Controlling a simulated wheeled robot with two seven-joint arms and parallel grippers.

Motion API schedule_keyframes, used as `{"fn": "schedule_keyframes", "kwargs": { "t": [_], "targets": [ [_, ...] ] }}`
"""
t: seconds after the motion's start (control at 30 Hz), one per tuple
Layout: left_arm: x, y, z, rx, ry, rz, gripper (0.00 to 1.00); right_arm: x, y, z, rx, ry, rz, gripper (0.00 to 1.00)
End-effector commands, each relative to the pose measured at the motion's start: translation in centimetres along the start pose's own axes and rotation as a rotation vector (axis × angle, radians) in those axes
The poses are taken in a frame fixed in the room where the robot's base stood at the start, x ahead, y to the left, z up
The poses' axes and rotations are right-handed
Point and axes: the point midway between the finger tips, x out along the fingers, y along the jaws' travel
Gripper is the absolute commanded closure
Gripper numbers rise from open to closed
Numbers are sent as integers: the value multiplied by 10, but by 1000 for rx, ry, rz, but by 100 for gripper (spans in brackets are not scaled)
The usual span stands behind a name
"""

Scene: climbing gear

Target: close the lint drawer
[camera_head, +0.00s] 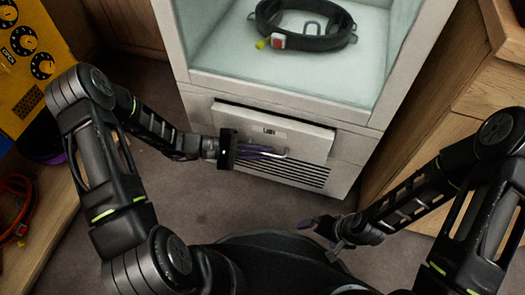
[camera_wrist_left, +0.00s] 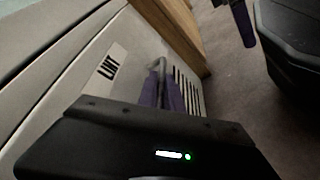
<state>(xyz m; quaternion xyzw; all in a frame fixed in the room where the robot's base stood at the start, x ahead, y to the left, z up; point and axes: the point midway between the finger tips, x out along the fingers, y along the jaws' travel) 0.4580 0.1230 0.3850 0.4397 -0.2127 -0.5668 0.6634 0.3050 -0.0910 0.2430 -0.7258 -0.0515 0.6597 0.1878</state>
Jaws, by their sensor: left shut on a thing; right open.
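The lint drawer (camera_head: 300,135) is a pale panel low on the front of a white cabinet. Its front stands slightly proud of the cabinet, with a dark gap along its top edge. In the left wrist view the drawer front (camera_wrist_left: 128,50) carries a dark label. A metal bar handle (camera_head: 280,155) is on the drawer front. My left gripper (camera_head: 262,151) is shut on the handle; its purple fingers (camera_wrist_left: 164,90) sit at the bar, partly hiding it. My right gripper (camera_head: 322,233) is open and empty, low and to the right, away from the drawer.
A slotted grille (camera_head: 290,172) lies below the drawer. The cabinet's open bay (camera_head: 300,78) above holds a black harness-like loop (camera_head: 305,28). Wooden furniture (camera_head: 430,120) stands close on the right. A wooden bench (camera_head: 50,225) is at left. The floor (camera_head: 220,200) in front is clear.

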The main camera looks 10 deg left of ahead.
Motion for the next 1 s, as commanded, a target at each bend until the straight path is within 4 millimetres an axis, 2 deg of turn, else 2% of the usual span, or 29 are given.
{"fn": "schedule_keyframes", "kwargs": {
  "t": [0.8,1.0],
  "targets": [
    [-1,0,-1,0,2,-1,100,0,0,0,0,0,0,0],
    [7,9,-20,5,3,-1,100,10,3,0,0,3,0,0]
  ]
}}
